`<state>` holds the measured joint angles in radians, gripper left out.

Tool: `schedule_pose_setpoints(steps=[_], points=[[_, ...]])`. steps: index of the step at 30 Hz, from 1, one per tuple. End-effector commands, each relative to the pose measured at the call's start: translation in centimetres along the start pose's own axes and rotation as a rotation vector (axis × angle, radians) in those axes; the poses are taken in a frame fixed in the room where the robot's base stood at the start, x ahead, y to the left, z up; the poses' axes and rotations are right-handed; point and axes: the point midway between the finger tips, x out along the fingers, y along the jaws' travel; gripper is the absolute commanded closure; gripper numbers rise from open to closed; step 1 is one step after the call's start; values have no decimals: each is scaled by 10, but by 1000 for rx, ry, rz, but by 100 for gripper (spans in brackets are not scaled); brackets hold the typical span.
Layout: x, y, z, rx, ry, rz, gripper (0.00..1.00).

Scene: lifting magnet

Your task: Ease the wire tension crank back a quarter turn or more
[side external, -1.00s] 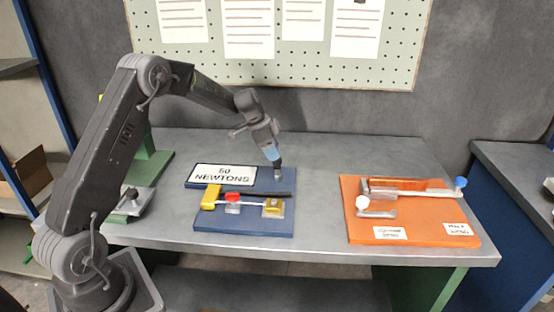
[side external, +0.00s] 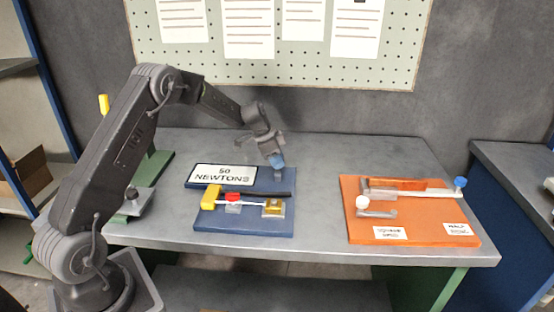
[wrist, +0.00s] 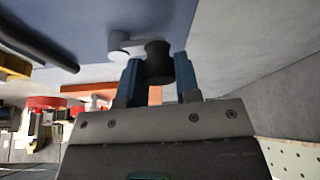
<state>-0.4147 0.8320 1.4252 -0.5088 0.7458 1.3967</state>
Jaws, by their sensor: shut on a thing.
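The blue board (side external: 215,222) lies on the bench and bears a white "50 NEWTONS" sign (side external: 225,174). At its far right corner is the crank, small in the side view; in the wrist view its pale round hub (wrist: 118,40) and short arm show, with a black knob (wrist: 158,62) at the arm's end. My gripper (side external: 277,163) is over that corner. In the wrist view my gripper's blue fingers (wrist: 158,80) stand on both sides of the black knob, shut on it. In the side view the gripper mostly hides the knob.
A black bar (side external: 268,193), a yellow block (side external: 210,197), a red piece (side external: 233,197) and a brass block (side external: 273,208) are on the board near the crank. An orange board (side external: 360,226) with several parts stands right. Bare bench lies between the boards.

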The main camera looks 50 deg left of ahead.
Motion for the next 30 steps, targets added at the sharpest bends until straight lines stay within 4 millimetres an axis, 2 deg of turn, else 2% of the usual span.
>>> schedule_pose_setpoints(steps=[1, 5, 17, 30], points=[[0, 0, 0, 0, 0, 0, 82], [0, 0, 0, 0, 0, -1, 93], [-2, 0, 4, -82, 0, -33, 94], [-8, 5, 16, -423, 1, -177, 94]])
